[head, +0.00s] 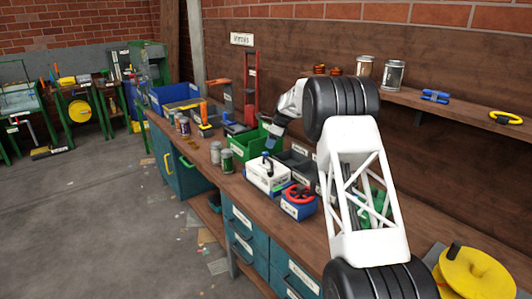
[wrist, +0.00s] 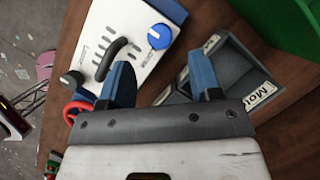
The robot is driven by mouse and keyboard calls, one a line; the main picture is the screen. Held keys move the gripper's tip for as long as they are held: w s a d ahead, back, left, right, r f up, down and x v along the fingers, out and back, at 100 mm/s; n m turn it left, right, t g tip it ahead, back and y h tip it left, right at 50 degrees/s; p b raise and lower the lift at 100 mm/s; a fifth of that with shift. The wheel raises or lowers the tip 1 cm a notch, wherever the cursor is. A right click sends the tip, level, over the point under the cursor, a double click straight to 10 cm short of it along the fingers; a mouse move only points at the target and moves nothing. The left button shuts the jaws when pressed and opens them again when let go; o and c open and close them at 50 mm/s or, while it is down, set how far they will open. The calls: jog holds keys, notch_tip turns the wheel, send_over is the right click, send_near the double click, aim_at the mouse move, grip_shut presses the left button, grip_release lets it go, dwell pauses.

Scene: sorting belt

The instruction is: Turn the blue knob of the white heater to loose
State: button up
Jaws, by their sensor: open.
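The white heater (head: 268,174) stands on the bench in the head view, with a dark handle on top. In the wrist view the white heater (wrist: 108,42) fills the upper left, its top tilted in the picture. Its round blue knob (wrist: 159,37) has a pale pointer mark; the lettering beside it is too small to read. A dark knob (wrist: 72,79) sits at its other end. My gripper (wrist: 157,68) is open, its two blue fingers apart with nothing between them. The blue knob appears beyond the fingertips, nearer the left finger, and apart from them.
A grey bin (wrist: 230,72) with a label lies by the right finger, and a green bin (wrist: 288,22) is beyond it. A blue box with a red wheel (head: 299,194) stands beside the heater. Jars (head: 227,160) stand to its left. My arm covers part of the bench.

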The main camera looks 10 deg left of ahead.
aim_at(266, 153)
jog(key=shift+x, duration=3.05)
jog(key=c, duration=0.9)
